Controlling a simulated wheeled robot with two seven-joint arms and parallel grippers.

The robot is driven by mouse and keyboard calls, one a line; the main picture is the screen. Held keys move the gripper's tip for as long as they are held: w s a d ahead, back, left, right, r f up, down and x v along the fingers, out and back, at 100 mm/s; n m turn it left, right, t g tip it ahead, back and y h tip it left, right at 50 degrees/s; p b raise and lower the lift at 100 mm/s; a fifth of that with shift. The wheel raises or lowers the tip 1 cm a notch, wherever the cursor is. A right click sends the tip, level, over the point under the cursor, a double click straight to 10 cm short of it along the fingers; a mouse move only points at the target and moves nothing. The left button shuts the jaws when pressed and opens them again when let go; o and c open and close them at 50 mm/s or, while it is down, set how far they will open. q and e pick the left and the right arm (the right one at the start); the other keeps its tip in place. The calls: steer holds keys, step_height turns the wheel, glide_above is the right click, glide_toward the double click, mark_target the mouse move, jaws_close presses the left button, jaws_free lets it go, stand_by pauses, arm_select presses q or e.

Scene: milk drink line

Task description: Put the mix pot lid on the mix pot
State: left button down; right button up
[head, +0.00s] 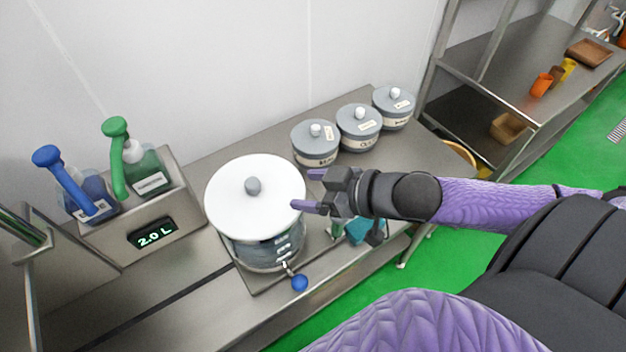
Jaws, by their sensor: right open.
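The mix pot (268,250) is a clear-sided pot with a small tap and blue knob at its front. The mix pot lid (238,209), a white disc with a grey knob, lies over the pot's top and hides its rim. I cannot tell whether it is fully seated. My right gripper (315,190) is open at the lid's right edge, its fingers pointing left. The fingers look empty and the grey knob is apart from them. My left gripper is not in view.
Several grey lidded canisters (316,143) stand behind the pot. A dispenser (154,234) reading 2.0 L, with blue and green pumps, stands at the left. A teal object (358,230) is partly hidden below my right wrist. The counter front (150,305) is clear.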

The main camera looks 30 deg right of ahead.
steer(key=shift+s+d+r, duration=0.1)
steer(key=shift+s, duration=0.05)
steer(key=d+f+m+h, duration=0.3)
steer(key=d+f+h, duration=0.2)
steer(key=d+f, duration=0.6)
steer(key=s+f+m+g+h, duration=0.2)
steer(key=s+f, duration=0.4)
steer(key=f, duration=0.6)
steer(key=s+a+f+g, duration=0.4)
steer(key=s+a+f, duration=0.25)
steer(key=s, duration=0.45)
steer(key=s+a+f+g, duration=0.4)
steer(key=s+a+f, duration=0.25)
steer(key=s, duration=0.35)
step_height(320, 180, down, 18)
steer(key=s+d+b, duration=0.1)
steer(key=b, duration=1.6)
steer(key=shift+s+d+n, duration=0.15)
steer(key=shift+d+n, duration=0.25)
steer(key=shift+r, duration=0.1)
